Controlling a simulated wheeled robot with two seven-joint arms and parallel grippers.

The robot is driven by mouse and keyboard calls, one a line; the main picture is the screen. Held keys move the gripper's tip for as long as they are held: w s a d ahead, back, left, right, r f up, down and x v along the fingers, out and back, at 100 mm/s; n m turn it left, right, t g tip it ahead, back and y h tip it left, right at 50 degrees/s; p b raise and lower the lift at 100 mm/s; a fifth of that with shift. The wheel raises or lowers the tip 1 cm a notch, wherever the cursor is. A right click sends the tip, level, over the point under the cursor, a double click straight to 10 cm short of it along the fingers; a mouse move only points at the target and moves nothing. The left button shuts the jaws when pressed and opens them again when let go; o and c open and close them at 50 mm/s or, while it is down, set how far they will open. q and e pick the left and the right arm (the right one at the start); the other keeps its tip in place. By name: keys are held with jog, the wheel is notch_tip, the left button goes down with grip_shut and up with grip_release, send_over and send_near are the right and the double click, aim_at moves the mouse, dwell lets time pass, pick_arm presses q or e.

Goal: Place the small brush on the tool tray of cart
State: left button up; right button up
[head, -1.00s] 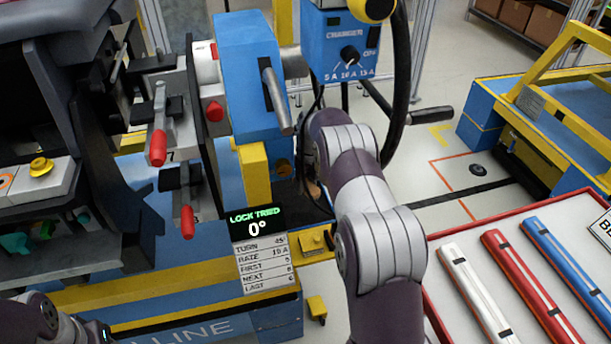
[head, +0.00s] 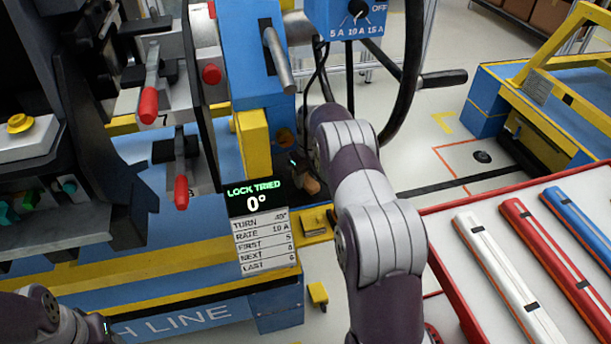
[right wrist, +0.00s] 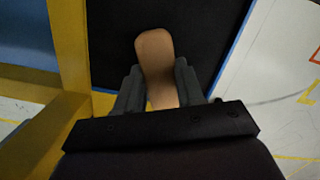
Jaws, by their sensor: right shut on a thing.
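My right gripper (right wrist: 157,88) is shut on a tan, rounded, wood-like piece, which I take to be the small brush's handle (right wrist: 155,55). Its bristles do not show. In the head view the tan piece (head: 311,186) shows small beside the blue and yellow machine, with my right gripper (head: 299,168) dark and partly hidden behind my forearm. The cart (head: 463,300) at the right has a red-rimmed white top. White (head: 500,275), red (head: 545,250) and blue (head: 583,225) bars lie on it. My left arm shows at the bottom left, but its fingers do not.
The machine with its yellow block (head: 253,140), metal lever (head: 279,55) and display panel (head: 255,196) stands close left of my right gripper. A black handwheel (head: 407,60) is above. A yellow-framed blue stand (head: 490,105) is at the back right. Open floor lies between.

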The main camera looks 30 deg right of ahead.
jog(key=shift+f, duration=0.55)
jog(key=o, duration=1.1)
